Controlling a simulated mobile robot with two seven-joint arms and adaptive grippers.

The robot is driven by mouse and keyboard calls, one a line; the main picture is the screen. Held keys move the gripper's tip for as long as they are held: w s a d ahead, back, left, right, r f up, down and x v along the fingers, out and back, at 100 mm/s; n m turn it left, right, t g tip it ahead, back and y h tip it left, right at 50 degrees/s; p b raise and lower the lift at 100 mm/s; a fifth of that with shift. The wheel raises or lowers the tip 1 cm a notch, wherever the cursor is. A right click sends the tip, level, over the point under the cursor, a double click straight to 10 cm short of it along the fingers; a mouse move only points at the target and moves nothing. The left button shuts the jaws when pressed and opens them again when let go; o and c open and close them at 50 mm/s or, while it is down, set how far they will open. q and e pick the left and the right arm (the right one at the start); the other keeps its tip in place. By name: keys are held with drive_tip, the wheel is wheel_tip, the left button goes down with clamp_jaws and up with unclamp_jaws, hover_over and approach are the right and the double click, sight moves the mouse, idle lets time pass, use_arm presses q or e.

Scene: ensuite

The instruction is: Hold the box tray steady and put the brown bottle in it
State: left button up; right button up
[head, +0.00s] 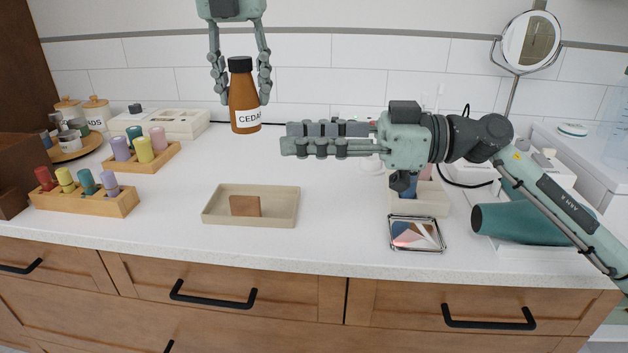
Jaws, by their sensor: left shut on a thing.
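The brown bottle (243,95) has a black cap and a white label reading "CEDA…". It hangs upright in my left gripper (241,97), which is shut on it from both sides, high at the back. The box tray (275,219) is shallow and beige and stands near the counter's front edge, below the bottle. A small brown block (245,206) lies inside it. My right gripper (284,138) reaches in from the right, its fingers pointing left, above and right of the tray and apart from it. Its fingers look close together, but their opening is unclear from this side.
Two wooden racks with coloured rollers (142,158) (85,195) stand at the left. A mirrored tray (416,233), a beige holder (432,200) and a teal hair dryer (520,222) stand at the right. The white counter (330,195) is clear around the box tray.

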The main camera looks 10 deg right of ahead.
sight(248, 222)
drive_tip(key=f+h, duration=0.1)
drive_tip(key=f, duration=0.1)
drive_tip(key=w+f+h, duration=0.1)
drive_tip(key=f, duration=0.2)
drive_tip(key=d+f+g+h, duration=0.1)
drive_tip(key=f, duration=0.2)
drive_tip(key=shift+w+d+h, duration=0.1)
drive_tip(key=shift+w+h, duration=0.25)
drive_tip(key=shift+h, duration=0.05)
drive_tip(key=x, duration=1.1)
drive_tip(key=shift+a+f, duration=0.25)
drive_tip(key=shift+a, duration=0.05)
drive_tip(key=shift+c, duration=0.3)
clamp_jaws()
use_arm(q)
wheel_tip(248, 222, down, 14)
drive_tip(key=shift+r, duration=0.1)
